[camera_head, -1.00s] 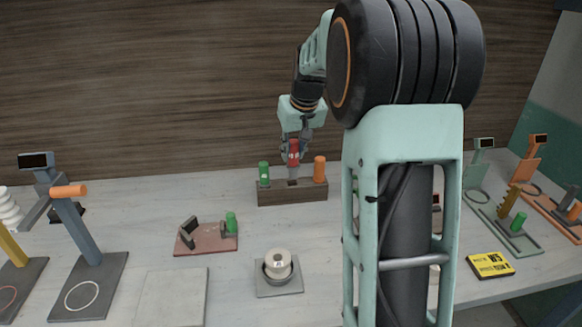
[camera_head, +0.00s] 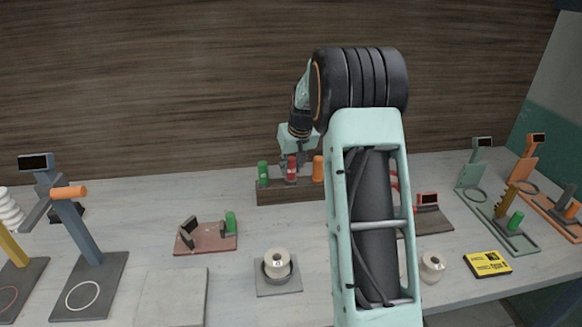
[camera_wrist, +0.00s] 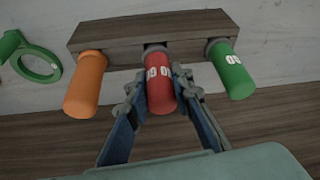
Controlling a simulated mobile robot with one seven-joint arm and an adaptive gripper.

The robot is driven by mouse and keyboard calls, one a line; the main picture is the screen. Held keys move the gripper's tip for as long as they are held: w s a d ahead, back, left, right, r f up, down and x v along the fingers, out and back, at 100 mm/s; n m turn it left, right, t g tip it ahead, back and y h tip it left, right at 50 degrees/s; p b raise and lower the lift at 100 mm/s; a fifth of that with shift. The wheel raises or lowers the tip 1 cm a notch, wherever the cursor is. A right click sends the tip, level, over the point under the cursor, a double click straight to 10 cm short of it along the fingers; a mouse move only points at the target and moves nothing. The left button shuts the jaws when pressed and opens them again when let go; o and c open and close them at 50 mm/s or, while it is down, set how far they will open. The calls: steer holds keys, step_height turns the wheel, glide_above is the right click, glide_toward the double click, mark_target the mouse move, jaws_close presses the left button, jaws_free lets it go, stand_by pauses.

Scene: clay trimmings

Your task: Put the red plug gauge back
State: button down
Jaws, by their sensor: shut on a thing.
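My gripper (camera_head: 292,160) is shut on the red plug gauge (camera_head: 292,172), fingers on either side of its red handle. The gauge is upright at the middle position of the dark wooden rack (camera_head: 290,195), between a green gauge (camera_head: 263,173) and an orange gauge (camera_head: 318,168). In the wrist view the red gauge (camera_wrist: 160,90) meets the rack (camera_wrist: 140,30) at the middle slot, its collar close to the wood. Its handle stands about level with its neighbours. Whether it is fully seated I cannot tell.
In front of the rack stand a reddish fixture (camera_head: 207,240) with a green piece and a white ring on a grey base (camera_head: 280,288). Several measuring stands are at left and right. A yellow sign (camera_head: 487,264) lies at right. My arm covers part of the table.

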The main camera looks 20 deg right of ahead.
steer(key=shift+f+b, duration=0.35)
steer(key=shift+f, duration=0.05)
steer(key=c, duration=1.7)
jaws_free()
steer(key=shift+r+p, duration=0.45)
steer(key=shift+r, duration=0.1)
steer(key=v, duration=1.2)
